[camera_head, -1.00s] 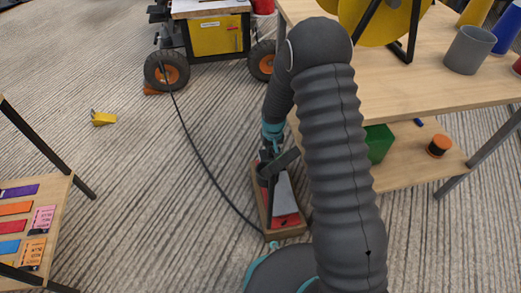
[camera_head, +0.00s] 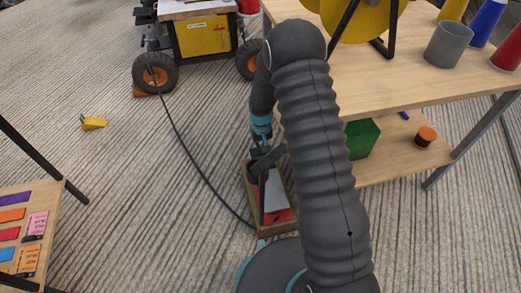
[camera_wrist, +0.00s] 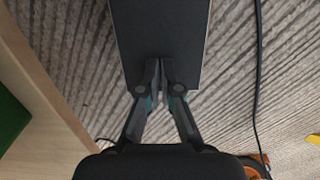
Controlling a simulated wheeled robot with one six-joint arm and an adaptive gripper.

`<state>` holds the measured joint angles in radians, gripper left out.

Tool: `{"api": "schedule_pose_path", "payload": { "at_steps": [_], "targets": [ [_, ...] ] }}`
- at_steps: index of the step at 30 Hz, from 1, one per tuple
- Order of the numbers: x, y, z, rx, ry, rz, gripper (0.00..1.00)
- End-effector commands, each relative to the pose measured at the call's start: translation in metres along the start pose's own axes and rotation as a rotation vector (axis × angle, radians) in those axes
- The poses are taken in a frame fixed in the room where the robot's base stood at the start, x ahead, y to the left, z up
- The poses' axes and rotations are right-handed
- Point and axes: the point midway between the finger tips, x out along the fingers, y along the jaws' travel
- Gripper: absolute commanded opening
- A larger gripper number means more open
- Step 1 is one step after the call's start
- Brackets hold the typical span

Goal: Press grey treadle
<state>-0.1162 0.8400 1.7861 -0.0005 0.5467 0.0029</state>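The grey treadle (camera_head: 275,190) is a flat grey plate on a low wooden base (camera_head: 281,232) with red at its near end, standing on the carpet. In the wrist view its plate (camera_wrist: 160,25) fills the top middle.
A wooden table (camera_head: 400,85) with a lower shelf stands close to the right, with cups on top and a green box (camera_head: 362,138) below. A black cable (camera_head: 190,150) runs from a wheeled yellow machine (camera_head: 203,37) toward the treadle. Carpet to the left is mostly clear.

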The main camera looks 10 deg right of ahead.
Motion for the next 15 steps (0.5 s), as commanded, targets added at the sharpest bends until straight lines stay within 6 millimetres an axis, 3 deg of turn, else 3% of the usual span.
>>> {"api": "schedule_pose_path", "payload": {
  "at_steps": [2, 15],
  "targets": [
    [-0.025, 0.000, 0.000, 0.001, 0.006, 0.000, 0.00],
    [-0.105, -0.001, 0.003, -0.001, 0.007, -0.001, 0.00]
  ]
}}
